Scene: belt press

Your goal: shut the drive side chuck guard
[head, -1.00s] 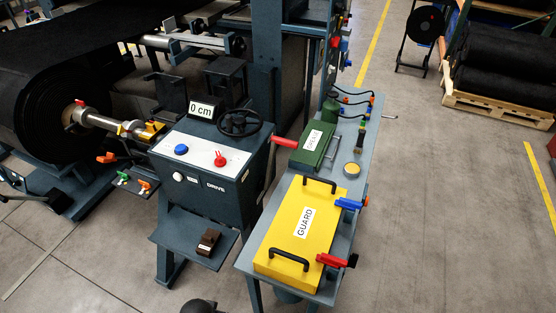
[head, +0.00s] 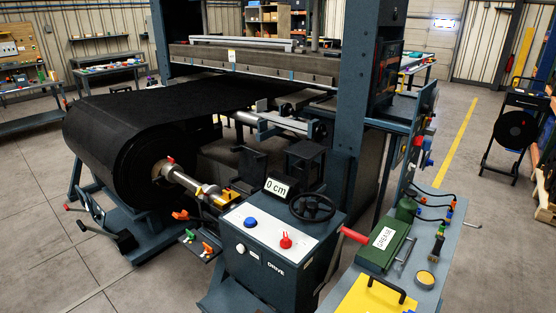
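The black roll (head: 120,140) sits at the left, with a steel shaft (head: 183,178) coming out of its near end. The shaft ends at a small yellow chuck part (head: 228,199) beside the control box marked DRIVE (head: 270,262). Yellow pieces show at the shaft end, but they are too small to tell whether the chuck guard is open or shut. A yellow panel (head: 362,298), cut off by the bottom edge, lies on the grey side table. Neither of my grippers is in view.
The control box carries a 0 cm display (head: 277,187), a black handwheel (head: 312,207), a blue button and a red knob. A small shelf with orange and green handles (head: 206,248) is left of it. A green grease box (head: 383,240) stands on the table.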

